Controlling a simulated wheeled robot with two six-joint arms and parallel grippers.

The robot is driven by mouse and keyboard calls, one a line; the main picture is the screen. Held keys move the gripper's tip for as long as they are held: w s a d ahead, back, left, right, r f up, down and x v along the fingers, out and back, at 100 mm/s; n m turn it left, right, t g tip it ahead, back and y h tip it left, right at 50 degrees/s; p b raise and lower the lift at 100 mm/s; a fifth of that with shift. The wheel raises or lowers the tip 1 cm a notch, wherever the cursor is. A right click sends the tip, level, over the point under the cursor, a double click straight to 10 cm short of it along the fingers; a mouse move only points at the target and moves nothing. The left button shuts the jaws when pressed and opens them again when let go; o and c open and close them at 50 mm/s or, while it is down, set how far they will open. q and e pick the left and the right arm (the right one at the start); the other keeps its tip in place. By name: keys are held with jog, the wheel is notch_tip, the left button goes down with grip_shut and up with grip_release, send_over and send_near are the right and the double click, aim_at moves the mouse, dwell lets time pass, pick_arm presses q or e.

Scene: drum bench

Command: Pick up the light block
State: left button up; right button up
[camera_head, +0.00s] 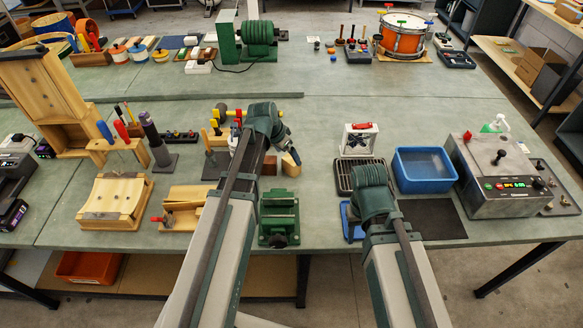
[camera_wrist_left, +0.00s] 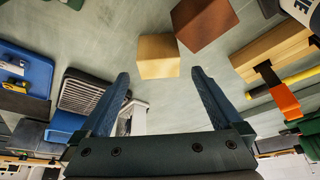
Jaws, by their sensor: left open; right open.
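The light block (camera_head: 291,164) is a pale wooden block on the bench, right of my left gripper (camera_head: 285,146) in the head view. In the left wrist view the light block (camera_wrist_left: 158,57) lies just beyond and between the two blue fingertips of my left gripper (camera_wrist_left: 160,76). That gripper is open and empty, with a gap to the block.
A green vise (camera_head: 279,217) stands in front of the blocks. A black rack (camera_head: 346,177), a blue bin (camera_head: 424,166) and a grey machine (camera_head: 497,176) are to the right. A row of tools (camera_head: 180,137) and wooden fixtures (camera_head: 116,196) fill the left.

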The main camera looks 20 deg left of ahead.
aim_at(291, 159)
pick_arm(q)
jog(key=b+x, duration=0.4)
jog(key=x, duration=0.1)
jog(key=shift+w+d, duration=0.1)
jog(key=shift+r, duration=0.1)
jog(key=c, duration=1.5)
notch_tip(291, 159, up, 10)
jog(key=p, duration=1)
jog(key=shift+r, duration=0.1)
